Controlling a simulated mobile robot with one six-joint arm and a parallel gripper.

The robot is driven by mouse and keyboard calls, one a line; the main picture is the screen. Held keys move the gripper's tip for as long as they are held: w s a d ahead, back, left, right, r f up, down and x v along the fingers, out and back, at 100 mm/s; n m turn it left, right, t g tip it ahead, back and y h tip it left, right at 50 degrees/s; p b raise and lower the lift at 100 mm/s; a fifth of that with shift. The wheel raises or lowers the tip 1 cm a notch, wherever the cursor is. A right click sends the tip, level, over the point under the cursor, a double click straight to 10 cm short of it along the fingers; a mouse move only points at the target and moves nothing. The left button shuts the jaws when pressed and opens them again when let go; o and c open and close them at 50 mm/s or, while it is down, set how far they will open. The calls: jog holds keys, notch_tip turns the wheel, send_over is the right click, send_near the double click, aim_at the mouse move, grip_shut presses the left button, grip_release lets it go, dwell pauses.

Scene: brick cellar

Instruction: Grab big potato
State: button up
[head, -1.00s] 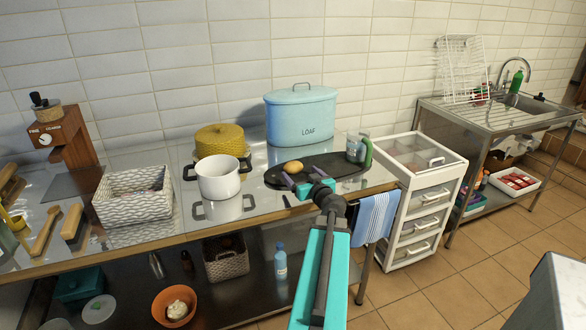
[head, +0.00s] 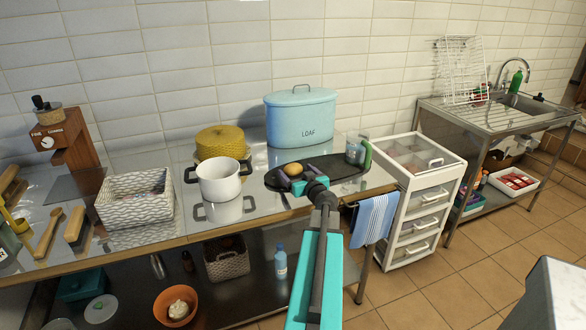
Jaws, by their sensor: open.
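The potato (head: 294,170) is a light brown, rounded thing on a dark oval tray (head: 343,165) on the steel counter. My gripper (head: 291,180) is just in front of the potato, its two dark fingers spread and pointing toward it. The lower part of the potato is partly hidden behind the fingers. I cannot tell from this view whether the fingers touch it.
A white pot (head: 219,180) stands left of the tray. A blue LOAF bin (head: 301,118) stands behind it. A woven basket (head: 136,197) is farther left. A striped towel (head: 375,219) hangs at the front edge.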

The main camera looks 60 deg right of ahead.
jog(key=shift+w+d+f, duration=0.1)
jog(key=shift+w+d, duration=0.2)
jog(key=shift+w, duration=0.2)
jog(key=c, duration=1.2)
